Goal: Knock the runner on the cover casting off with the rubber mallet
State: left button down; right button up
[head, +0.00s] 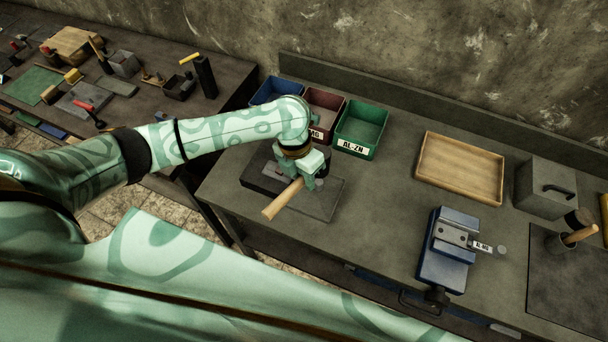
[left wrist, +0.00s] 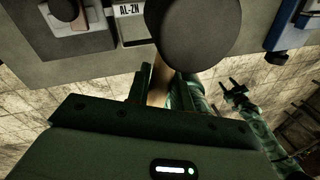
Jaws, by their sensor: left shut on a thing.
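My left gripper (head: 300,181) is shut on the rubber mallet's wooden handle (head: 282,200), which slants toward the bench front. The mallet's dark round head (left wrist: 205,35) fills the upper middle of the left wrist view. Below the gripper is a dark slab (head: 318,203). A grey casting (left wrist: 70,18) lies at the upper left of the wrist view, beside an AL-ZN tag (left wrist: 128,10); in the head view the arm mostly hides it. Its runner cannot be made out. The mallet's contact with it cannot be judged. My right gripper (left wrist: 236,92) shows small, fingers apart, over the floor.
Blue, red and green (head: 361,132) bins stand behind the arm. A wooden tray (head: 460,168), a grey box with a handle (head: 546,188) and a blue vise (head: 440,262) holding a tagged grey part stand to the right. The bench between slab and vise is clear.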

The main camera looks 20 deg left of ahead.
pick_arm(q)
notch_tip(320, 180, down, 6)
jog(key=b, duration=0.5)
notch_tip(320, 180, up, 10)
jog(key=p, duration=1)
jog(key=shift+f, duration=0.3)
